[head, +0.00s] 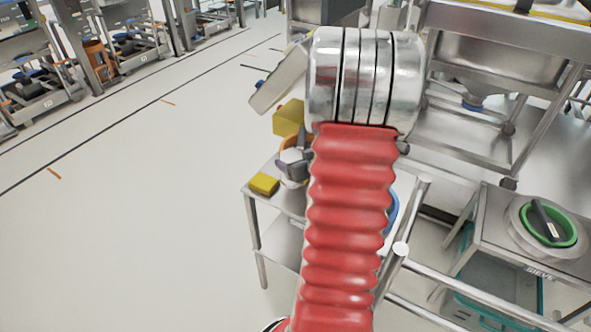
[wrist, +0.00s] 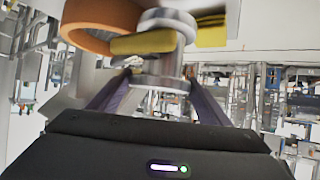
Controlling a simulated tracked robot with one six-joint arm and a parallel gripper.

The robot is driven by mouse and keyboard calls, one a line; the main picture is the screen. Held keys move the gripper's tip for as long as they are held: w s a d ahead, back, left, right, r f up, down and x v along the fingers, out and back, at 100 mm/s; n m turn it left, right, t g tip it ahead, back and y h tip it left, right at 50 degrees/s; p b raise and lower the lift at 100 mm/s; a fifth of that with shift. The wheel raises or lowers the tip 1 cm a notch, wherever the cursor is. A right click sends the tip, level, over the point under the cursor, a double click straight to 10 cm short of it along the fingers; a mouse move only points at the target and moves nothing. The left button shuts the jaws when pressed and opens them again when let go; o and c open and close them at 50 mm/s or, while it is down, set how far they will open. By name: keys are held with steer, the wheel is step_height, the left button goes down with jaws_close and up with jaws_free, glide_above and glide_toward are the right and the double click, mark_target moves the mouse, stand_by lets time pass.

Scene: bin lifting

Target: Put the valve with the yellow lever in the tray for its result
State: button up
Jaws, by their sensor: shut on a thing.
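In the wrist view, my gripper (wrist: 160,82) has its two dark fingers closed on the valve, a round silvery metal body (wrist: 165,64) with a yellow lever (wrist: 145,42) pointing left. An orange round rim (wrist: 100,22) shows just beyond the lever. I cannot tell whether the valve touches it. In the head view, my red ribbed arm covers much of the middle, and an orange round container (head: 287,144) shows partly beside it on a small metal table (head: 290,200). The gripper and valve are not clear there. I cannot tell which container is the result tray.
A yellow block (head: 264,184) lies at the small table's left edge, and another yellow thing (head: 290,118) shows behind. A blue curved edge (head: 393,208) is mostly hidden by my arm. Floor at left is clear.

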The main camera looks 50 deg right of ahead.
steer(key=shift+f, duration=1.95)
steer(key=o, duration=1.8)
steer(key=shift+f, duration=0.15)
steer(key=shift+o, duration=0.2)
steer(key=v, duration=1.2)
